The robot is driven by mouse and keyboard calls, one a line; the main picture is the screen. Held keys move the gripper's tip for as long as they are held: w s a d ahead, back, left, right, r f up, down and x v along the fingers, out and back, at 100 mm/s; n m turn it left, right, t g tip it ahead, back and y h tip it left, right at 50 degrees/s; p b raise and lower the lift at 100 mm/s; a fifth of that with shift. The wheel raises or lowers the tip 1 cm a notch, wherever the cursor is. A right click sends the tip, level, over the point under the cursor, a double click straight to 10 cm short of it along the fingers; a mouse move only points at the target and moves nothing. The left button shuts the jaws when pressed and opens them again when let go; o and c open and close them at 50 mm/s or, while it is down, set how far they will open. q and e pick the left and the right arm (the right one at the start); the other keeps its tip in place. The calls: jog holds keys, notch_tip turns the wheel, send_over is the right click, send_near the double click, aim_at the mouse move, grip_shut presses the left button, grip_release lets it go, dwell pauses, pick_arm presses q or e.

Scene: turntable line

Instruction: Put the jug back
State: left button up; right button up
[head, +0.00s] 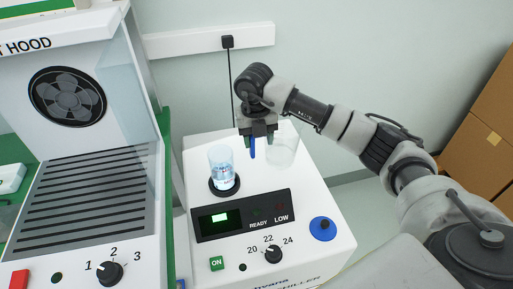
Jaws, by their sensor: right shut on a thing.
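The jug (284,152) is a clear, empty-looking vessel over the back right part of the white chiller's top (302,180). My right gripper (259,146) points down at the jug's left side and is shut on it, by what seems to be its blue handle. The gripper hides part of the handle and rim. I cannot tell whether the jug's base touches the chiller top. A clear beaker of water (221,163) stands on a dark round plate (225,190) to the left of the jug. My left gripper is not in view.
The chiller's front has a lit green display (219,217), a dial (273,254), a green ON button (217,263) and a blue round knob (322,229). A fume hood (80,200) stands close on the left. Cardboard boxes (478,150) are at the right.

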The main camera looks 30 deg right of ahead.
jog(key=shift+w+a+f, duration=0.1)
jog(key=shift+f, duration=1)
jog(key=shift+w+a+f, duration=0.1)
jog(key=shift+f, duration=0.95)
jog(key=o, duration=1.3)
jog(key=shift+f, duration=0.15)
jog(key=shift+c, duration=0.2)
jog(key=r, duration=1.2)
jog(key=shift+a+r, duration=0.2)
jog(key=shift+a, duration=0.1)
